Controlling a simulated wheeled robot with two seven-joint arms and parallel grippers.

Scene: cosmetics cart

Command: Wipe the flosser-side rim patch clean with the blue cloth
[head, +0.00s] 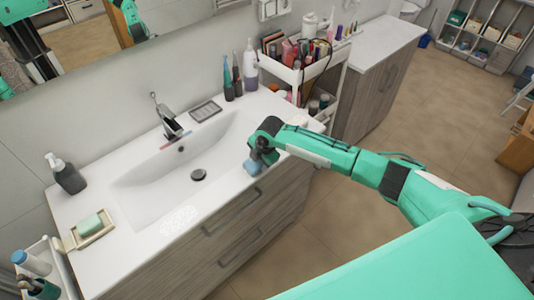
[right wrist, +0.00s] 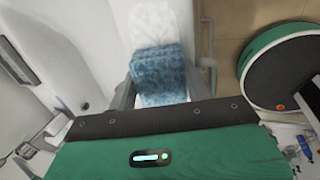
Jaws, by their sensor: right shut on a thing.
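My right gripper (head: 257,157) is shut on the blue cloth (head: 251,167) at the right end of the sink counter's front rim. In the right wrist view the cloth (right wrist: 158,72) is a folded, mottled blue pad between the fingers. A pale speckled patch (right wrist: 152,22) shows beyond the cloth there, partly covered by it. Whether the cloth presses on the surface is unclear. Another whitish speckled patch (head: 180,220) lies on the front rim, left of the gripper. My left gripper is not in view.
The white basin (head: 150,180) has a chrome faucet (head: 168,122) behind it. Slim upright items (head: 228,80) and a lotion bottle (head: 250,65) stand at the back. A soap dish (head: 92,230) is at left. A loaded cosmetics cart (head: 305,75) stands beyond the right end.

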